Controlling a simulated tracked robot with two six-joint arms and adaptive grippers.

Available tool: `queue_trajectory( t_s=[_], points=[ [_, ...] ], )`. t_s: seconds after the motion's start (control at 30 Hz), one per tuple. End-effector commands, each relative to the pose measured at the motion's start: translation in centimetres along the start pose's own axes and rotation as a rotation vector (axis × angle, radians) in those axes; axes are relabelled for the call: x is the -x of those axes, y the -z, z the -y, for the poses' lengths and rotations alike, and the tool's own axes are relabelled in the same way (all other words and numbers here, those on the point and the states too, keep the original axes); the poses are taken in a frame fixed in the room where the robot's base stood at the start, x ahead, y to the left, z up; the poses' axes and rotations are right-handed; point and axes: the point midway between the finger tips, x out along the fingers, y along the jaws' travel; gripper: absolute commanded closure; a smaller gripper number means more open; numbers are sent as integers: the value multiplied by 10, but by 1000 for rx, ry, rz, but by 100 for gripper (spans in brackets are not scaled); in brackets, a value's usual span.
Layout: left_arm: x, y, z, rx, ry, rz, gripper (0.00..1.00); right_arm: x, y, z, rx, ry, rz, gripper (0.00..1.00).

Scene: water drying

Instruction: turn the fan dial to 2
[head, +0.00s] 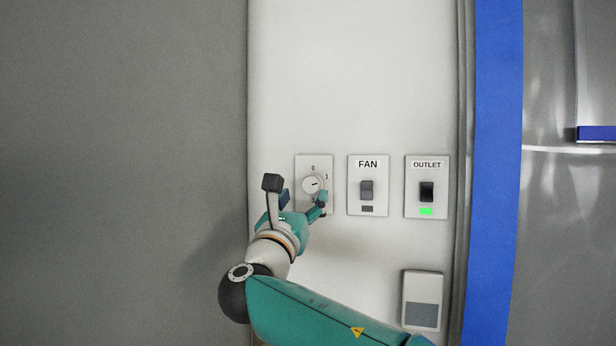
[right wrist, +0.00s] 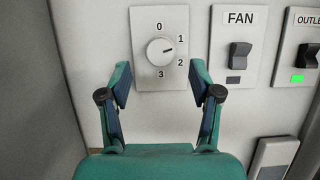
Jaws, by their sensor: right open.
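The fan dial (right wrist: 158,52) is a round white knob on a white wall plate marked 0, 1, 2 and 3. Its pointer line points right, between the 1 and the 2. The dial also shows in the head view (head: 311,185), its lower part near my gripper. My right gripper (right wrist: 160,76) is open and empty. In the right wrist view its two teal fingers stand apart at the lower left and lower right of the dial. In the head view my right gripper (head: 305,208) is just below the dial, and its arm hides the plate's lower edge. My left gripper is not in view.
Right of the dial plate are the FAN switch (head: 367,189) and the OUTLET switch (head: 427,191), which has a lit green light. A white and grey box (head: 422,300) is lower right on the wall. A blue strip (head: 496,170) runs upright farther right.

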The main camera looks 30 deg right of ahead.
Motion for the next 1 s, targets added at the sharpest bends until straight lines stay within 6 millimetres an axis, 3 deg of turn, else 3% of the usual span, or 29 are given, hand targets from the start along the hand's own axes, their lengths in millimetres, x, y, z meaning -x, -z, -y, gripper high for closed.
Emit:
queue_trajectory(
  t_s=[0.1, 0.23, 0.67, 1.0],
  points=[
    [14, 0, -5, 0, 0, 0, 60, -23, -3, 0, 2, 2, 0, 37],
    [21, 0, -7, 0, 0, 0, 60, -37, -2, -1, 0, 0, 0, 37],
    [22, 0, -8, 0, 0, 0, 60, -45, 0, -2, -2, -2, 0, 37],
    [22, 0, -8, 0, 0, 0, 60, -44, 0, -2, -2, -4, 0, 93]
  ],
)
